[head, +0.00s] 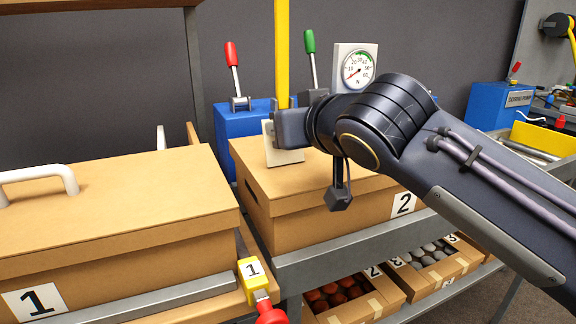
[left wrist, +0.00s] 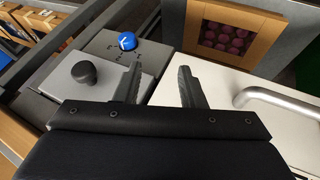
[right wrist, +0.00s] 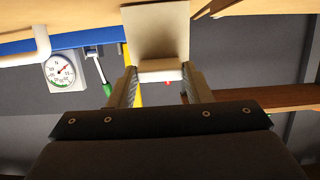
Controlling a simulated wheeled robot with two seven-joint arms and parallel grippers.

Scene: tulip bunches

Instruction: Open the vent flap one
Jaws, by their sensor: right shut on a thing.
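My right gripper (head: 276,132) is over the box marked 2 (head: 300,190) in the head view. It is shut on a pale flat plate (head: 284,155) by its thick edge. The plate also shows between the fingers in the right wrist view (right wrist: 157,32). No mark on the plate is visible, so I cannot tell if it is vent flap one. A yellow block marked 1 (head: 248,271) with a red knob (head: 271,314) sits at the front of the rack. My left gripper (left wrist: 158,88) is open and empty above a grey panel with a black knob (left wrist: 84,73).
A lidded box marked 1 (head: 110,200) with a white handle stands at the left. A yellow post (head: 282,50), red and green levers and a dial gauge (head: 359,69) stand behind box 2. Small open boxes (head: 350,298) fill the lower shelf.

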